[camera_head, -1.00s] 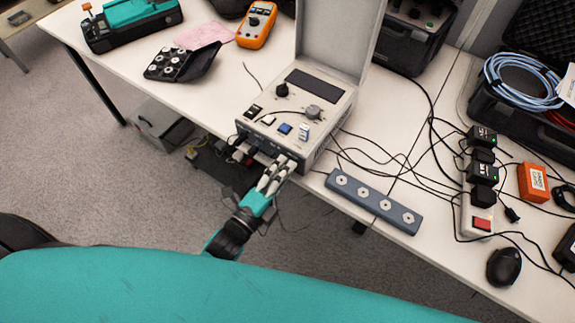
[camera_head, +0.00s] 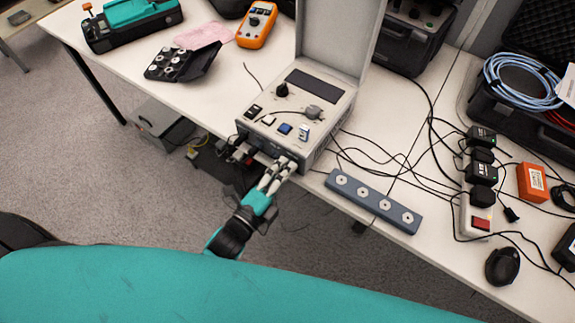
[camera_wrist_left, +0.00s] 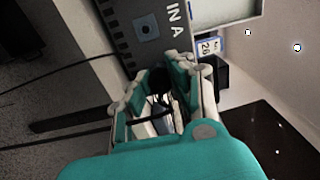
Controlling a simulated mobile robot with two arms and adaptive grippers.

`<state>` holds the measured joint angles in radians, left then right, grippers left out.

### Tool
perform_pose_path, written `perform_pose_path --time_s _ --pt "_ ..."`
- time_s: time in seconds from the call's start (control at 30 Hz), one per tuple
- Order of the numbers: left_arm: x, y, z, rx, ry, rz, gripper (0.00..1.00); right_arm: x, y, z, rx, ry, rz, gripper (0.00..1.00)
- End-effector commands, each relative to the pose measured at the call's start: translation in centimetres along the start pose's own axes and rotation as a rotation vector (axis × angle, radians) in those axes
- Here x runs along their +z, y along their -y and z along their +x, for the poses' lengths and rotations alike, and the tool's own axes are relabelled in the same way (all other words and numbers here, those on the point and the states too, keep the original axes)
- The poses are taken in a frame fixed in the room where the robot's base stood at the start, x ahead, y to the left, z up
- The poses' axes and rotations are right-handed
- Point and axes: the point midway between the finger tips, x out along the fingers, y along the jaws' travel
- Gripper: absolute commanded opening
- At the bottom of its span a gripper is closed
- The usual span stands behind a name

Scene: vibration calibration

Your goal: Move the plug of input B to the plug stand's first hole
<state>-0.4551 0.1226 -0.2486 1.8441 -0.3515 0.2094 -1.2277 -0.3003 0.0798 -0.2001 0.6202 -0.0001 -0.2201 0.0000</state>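The calibration unit (camera_head: 290,100) stands open-lidded at the table's front edge, with its sockets on the front face. My left gripper (camera_head: 284,168) is at the right part of that face. In the left wrist view its two fingers (camera_wrist_left: 162,82) are on either side of a black plug (camera_wrist_left: 160,80) with a dark cable, near the "IN A" label (camera_wrist_left: 177,18). Whether the pads press on the plug is unclear, and the plug's socket label is hidden. The plug stand (camera_head: 372,202), a blue-grey bar with several round holes, lies right of the unit. My right gripper is out of view.
Thin black cables (camera_head: 395,165) run over the table right of the unit. A power strip (camera_head: 475,212) with adapters, an orange box (camera_head: 533,182) and a black mouse (camera_head: 502,266) are further right. Space before the table edge is free.

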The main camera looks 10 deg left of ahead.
Motion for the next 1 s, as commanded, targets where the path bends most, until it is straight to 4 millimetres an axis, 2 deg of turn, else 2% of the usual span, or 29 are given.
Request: perform_pose_path --time_s 0.03,0.13,0.37,1.0 --pt "0.0 0.0 0.0 0.0 0.0 0.0 0.12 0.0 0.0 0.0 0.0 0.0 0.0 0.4" --pt "0.0 0.0 0.0 0.0 0.0 0.0 0.0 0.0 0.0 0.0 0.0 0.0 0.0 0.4" --pt "0.0 0.1 0.0 0.0 0.0 -0.016 0.0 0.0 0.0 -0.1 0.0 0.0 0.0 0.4" --pt "0.0 0.1 0.0 0.001 -0.001 -0.282 0.0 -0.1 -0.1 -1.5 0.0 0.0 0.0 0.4"
